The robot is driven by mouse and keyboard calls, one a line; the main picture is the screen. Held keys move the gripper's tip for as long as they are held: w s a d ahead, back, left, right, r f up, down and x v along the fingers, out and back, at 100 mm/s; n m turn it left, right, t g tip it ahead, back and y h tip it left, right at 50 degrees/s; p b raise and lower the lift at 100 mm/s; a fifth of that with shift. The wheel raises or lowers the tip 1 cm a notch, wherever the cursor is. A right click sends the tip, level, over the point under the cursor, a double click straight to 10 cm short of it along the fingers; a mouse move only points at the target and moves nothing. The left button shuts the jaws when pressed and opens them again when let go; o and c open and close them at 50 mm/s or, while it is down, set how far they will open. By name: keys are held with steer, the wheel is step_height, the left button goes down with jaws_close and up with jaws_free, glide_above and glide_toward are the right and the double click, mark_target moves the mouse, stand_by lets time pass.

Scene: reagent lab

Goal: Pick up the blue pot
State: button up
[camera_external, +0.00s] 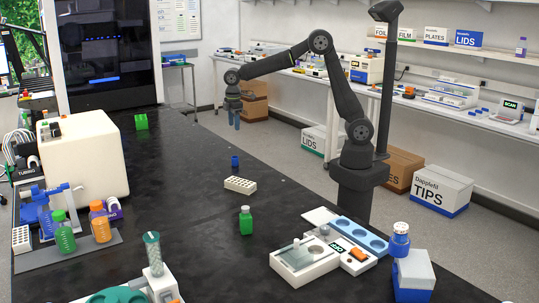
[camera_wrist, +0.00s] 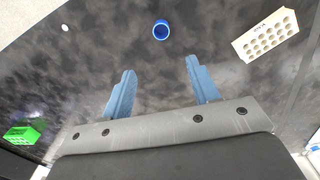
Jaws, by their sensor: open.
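The blue pot (camera_external: 235,162) is a small blue cylinder standing on the black bench, behind the white rack. In the wrist view the blue pot (camera_wrist: 161,30) shows near the top, its round open-looking top facing the camera. My gripper (camera_external: 236,122) hangs above the bench's far right part, fingers pointing down, beyond the pot in the external view. In the wrist view my gripper (camera_wrist: 160,80) has its two blue fingers wide apart with nothing between them. The pot lies beyond the fingertips, roughly in line with the gap between them.
A white rack with holes (camera_external: 240,185) stands close to the pot; it also shows in the wrist view (camera_wrist: 267,36). A green block (camera_external: 141,122) sits at the far left. A green bottle (camera_external: 246,220) stands nearer. The bench around the pot is otherwise mostly clear.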

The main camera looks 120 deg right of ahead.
steer(key=a+m+h, duration=0.1)
steer(key=a+m, duration=0.1)
steer(key=m, duration=0.3)
steer(key=m+h, duration=0.3)
steer(key=m, duration=0.9)
glide_above(235, 157)
steer(key=a, duration=0.3)
steer(key=f, duration=1.2)
steer(key=shift+w+d+f, duration=0.1)
steer(key=shift+w, duration=0.15)
steer(key=shift+a+x, duration=0.15)
steer(key=shift+x, duration=1.25)
steer(key=shift+a+x, duration=0.1)
steer(key=shift+x, duration=1.35)
steer(key=shift+w+f, duration=0.1)
steer(key=shift+w, duration=0.05)
steer(key=shift+c, duration=0.2)
steer(key=c, duration=1)
